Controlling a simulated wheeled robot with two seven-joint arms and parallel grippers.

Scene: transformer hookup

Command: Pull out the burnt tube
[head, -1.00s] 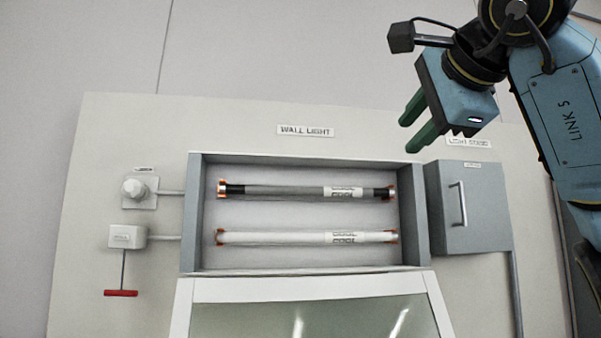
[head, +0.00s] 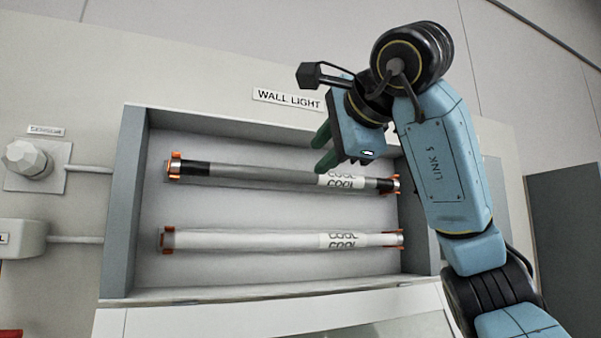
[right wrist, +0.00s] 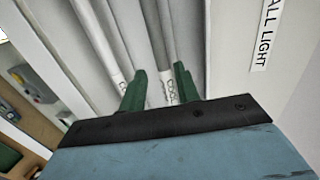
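The burnt tube (head: 260,174) is the upper, greyish one with blackened ends, held in orange end clips inside the wall light's open box (head: 123,205). It also shows in the right wrist view (right wrist: 165,35). A clean white tube (head: 250,240) sits below it, also in its clips. My right gripper (head: 321,152) is at the box's upper right, just above the burnt tube's "COOL" label in the head view. Its green fingers are apart; in the right wrist view (right wrist: 160,84) the burnt tube lies in line with the gap, and I cannot tell contact. My left gripper is out of view.
A "WALL LIGHT" label (head: 287,99) is above the box. The white-framed cover (head: 150,322) hangs below it. A knob (head: 28,159) and a switch box (head: 22,239) are at the left. My right arm hides part of the box's right side.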

